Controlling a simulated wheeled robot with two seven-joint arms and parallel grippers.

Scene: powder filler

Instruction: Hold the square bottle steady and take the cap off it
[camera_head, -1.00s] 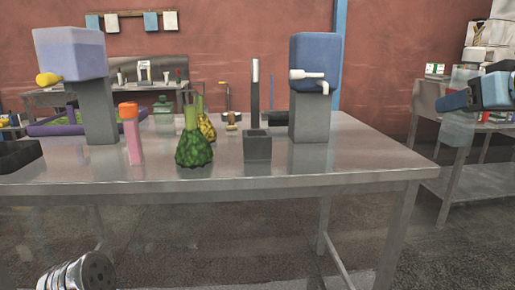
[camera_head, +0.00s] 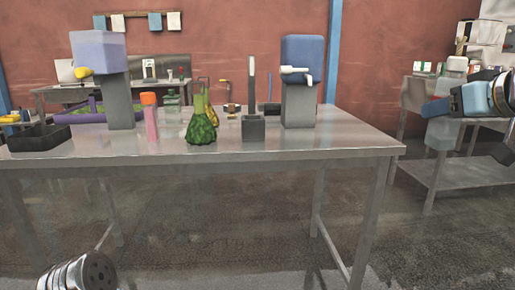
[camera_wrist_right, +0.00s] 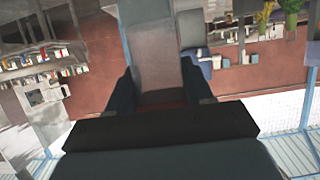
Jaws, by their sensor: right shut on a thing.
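My right gripper (camera_head: 436,107) comes in from the right in the head view, well clear of the table. It is shut on a clear, pale square bottle (camera_head: 443,134), which hangs roughly upright, body below the fingers. In the right wrist view the see-through bottle (camera_wrist_right: 158,50) stands between the two dark fingers (camera_wrist_right: 165,95). A ribbed metal end (camera_head: 80,274), seemingly part of my left arm, shows at the lower left; no left fingers are visible.
A steel table (camera_head: 200,160) stands ahead. It bears two dispensers (camera_head: 120,102) (camera_head: 299,100), a pink bottle with an orange cap (camera_head: 151,125), a green flask (camera_head: 202,128), a grey holder (camera_head: 253,128) and a black tray (camera_head: 40,138). A side table (camera_head: 460,172) stands at the right. Floor in front is clear.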

